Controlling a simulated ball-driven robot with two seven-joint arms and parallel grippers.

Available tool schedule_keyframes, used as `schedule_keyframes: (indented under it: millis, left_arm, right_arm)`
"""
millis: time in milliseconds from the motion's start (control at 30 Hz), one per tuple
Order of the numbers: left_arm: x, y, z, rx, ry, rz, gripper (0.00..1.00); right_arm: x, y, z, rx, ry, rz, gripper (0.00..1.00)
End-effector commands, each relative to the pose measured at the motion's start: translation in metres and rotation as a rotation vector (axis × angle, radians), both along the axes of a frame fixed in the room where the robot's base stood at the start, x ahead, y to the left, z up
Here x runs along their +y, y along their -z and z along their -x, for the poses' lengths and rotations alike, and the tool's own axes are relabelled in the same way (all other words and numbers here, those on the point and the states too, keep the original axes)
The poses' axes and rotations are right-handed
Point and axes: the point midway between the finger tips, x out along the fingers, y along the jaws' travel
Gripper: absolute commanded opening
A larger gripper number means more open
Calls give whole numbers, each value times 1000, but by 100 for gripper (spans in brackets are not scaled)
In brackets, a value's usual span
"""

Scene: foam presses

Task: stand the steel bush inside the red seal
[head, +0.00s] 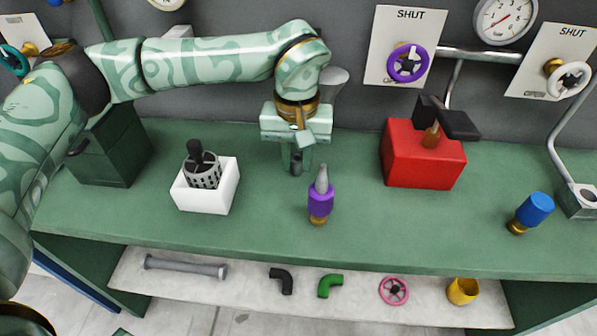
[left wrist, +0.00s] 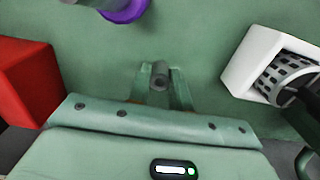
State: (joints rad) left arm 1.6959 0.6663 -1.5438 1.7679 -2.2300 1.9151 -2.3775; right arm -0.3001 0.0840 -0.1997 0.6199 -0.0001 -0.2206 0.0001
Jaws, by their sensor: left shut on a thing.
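My left gripper (head: 299,160) hangs over the back middle of the green bench, jaws down. It is shut on a small grey hollow cylinder, the steel bush (left wrist: 160,77), which shows end-on between the fingertips in the left wrist view. In the head view the bush (head: 296,168) is a dark grey bit at the fingertips, partly hidden by the jaws. I cannot tell whether it touches the bench. I make out no red seal in either view. My right gripper is not in view.
A purple-and-grey fitting (head: 320,199) stands just in front of the gripper. A white block (head: 208,205) with a perforated basket is at left, a red box (head: 424,165) with a black handle at right. A blue-capped fitting (head: 534,211) is far right. Bench between them is clear.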

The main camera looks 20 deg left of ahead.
Motion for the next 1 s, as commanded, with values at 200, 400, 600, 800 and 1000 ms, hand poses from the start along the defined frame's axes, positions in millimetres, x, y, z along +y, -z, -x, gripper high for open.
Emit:
schedule_keyframes:
  millis: [200, 400, 600, 800, 1000]
  left_arm:
    - [5, 16, -11, 2, -1, 1, 0]
    - [7, 50, -15, 7, 2, 0, 0]
    - [7, 52, -15, 2, 1, -2, 0]
    - [7, 51, -15, 2, 1, -2, 43]
    - [7, 50, -15, 0, 1, -1, 43]
  right_arm:
    - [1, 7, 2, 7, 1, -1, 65]
    - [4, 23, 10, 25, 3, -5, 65]
    - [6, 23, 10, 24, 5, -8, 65]
    - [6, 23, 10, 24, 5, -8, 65]
    - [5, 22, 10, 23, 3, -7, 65]
